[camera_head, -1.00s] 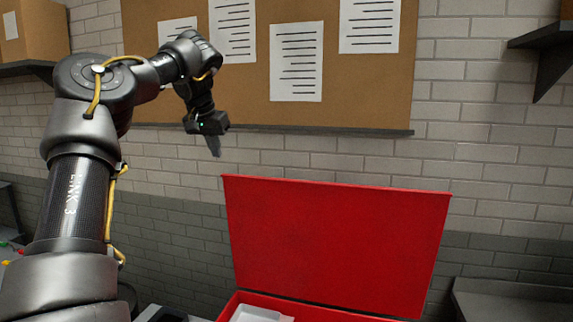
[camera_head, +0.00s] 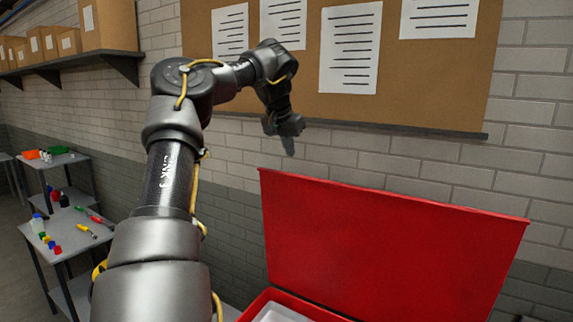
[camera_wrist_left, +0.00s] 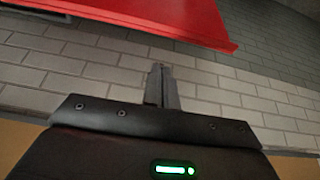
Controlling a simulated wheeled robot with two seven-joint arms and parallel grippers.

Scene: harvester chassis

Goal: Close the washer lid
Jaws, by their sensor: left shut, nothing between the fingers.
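The washer is a red box with its red lid (camera_head: 385,250) standing up, open, in the head view. A strip of the box's red rim and a pale inside (camera_head: 280,313) show at the bottom edge. My left gripper (camera_head: 288,147) is shut and empty, pointing down just above and behind the lid's upper left corner, apart from it. In the left wrist view the closed fingers (camera_wrist_left: 161,85) stand against the brick wall, and the red lid (camera_wrist_left: 150,18) crosses the top. My right gripper is not in view.
A brick wall with a corkboard (camera_head: 445,90) is behind the lid. At the left, a metal table (camera_head: 70,240) holds small coloured items. A wall shelf (camera_head: 70,62) with cardboard boxes hangs above it.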

